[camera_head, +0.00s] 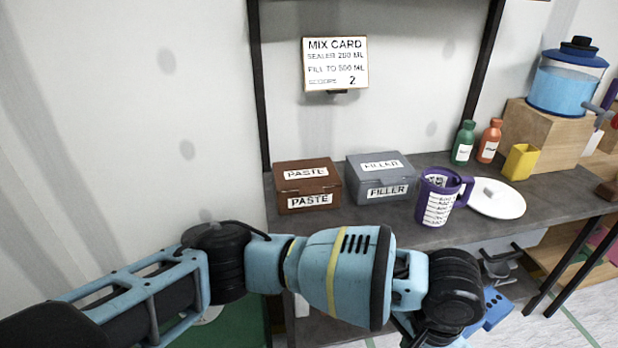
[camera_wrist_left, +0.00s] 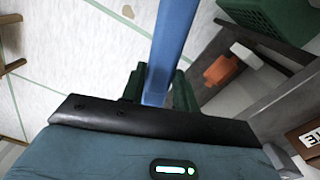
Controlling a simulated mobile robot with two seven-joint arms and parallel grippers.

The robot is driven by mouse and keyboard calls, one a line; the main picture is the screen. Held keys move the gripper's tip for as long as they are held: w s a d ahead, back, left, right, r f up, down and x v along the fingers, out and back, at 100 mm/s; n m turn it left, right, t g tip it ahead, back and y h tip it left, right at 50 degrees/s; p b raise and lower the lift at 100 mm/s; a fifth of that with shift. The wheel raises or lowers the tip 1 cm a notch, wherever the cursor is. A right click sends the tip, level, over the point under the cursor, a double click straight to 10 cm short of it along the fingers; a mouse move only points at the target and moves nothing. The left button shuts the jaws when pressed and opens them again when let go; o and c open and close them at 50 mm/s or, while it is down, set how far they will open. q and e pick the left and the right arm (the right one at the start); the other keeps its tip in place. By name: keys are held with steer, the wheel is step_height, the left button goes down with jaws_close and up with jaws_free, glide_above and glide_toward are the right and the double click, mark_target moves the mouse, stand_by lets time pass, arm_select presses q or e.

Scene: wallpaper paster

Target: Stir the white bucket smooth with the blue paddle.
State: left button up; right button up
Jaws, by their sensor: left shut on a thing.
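My left gripper (camera_wrist_left: 158,92) is shut on the blue paddle (camera_wrist_left: 172,42), whose straight shaft runs up between the dark fingers in the left wrist view. In the head view my left arm crosses the lower picture, and its wrist hides the gripper. A blue piece with dark holes (camera_head: 492,311) shows just right of that wrist and seems to be part of the paddle. I cannot make out the white bucket in either view. My right gripper is not in view.
A grey bench (camera_head: 390,228) carries a brown PASTE box (camera_head: 308,184), a grey FILLER box (camera_head: 380,178), a purple jug (camera_head: 438,200), a white plate (camera_head: 510,207), a yellow cup (camera_head: 520,162) and a blue water tank (camera_head: 565,88). A green crate (camera_wrist_left: 262,22) shows in the wrist view.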

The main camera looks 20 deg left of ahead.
arm_select(q)
steer(key=s+a+r+n, duration=0.2)
steer(key=a+n, duration=0.1)
steer(key=a, duration=0.9)
steer(key=s+a+r+n, duration=0.2)
steer(key=a+r+n, duration=0.1)
steer(key=a, duration=0.9)
steer(key=shift+a+n, duration=0.35)
steer(key=shift+n, duration=0.25)
steer(key=shift+s+r, duration=0.1)
